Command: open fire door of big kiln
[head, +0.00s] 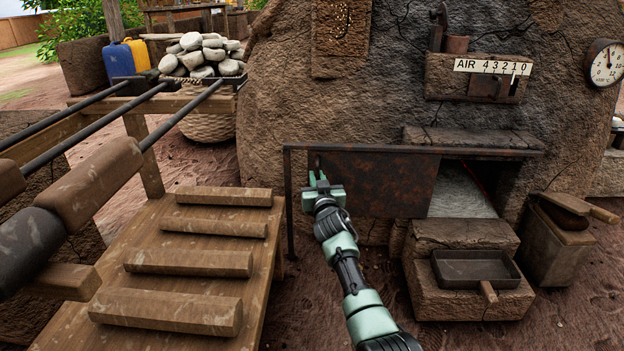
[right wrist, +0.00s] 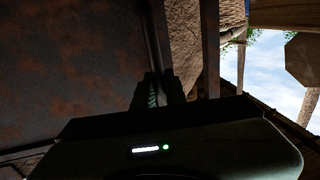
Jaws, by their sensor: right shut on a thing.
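The big kiln (head: 400,100) is a large mud-walled body across the head view. Its fire door (head: 385,185), a rusty dark metal plate, hangs under a horizontal rail (head: 480,149). The plate stands to the left of the fire opening (head: 465,190), which is largely uncovered at its right part. My right gripper (head: 319,181) is at the door's left edge, shut on it. The rusty plate (right wrist: 70,70) fills the left of the right wrist view, with the gripper's fingers (right wrist: 162,90) at its edge. The exact grip is dark there. My left gripper is not in view.
A wooden ramp with slats (head: 190,260) lies at the left, beside the rail's post (head: 289,205). A stone step with a metal pan (head: 475,268) stands below the opening. A bin (head: 555,240) stands at the right.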

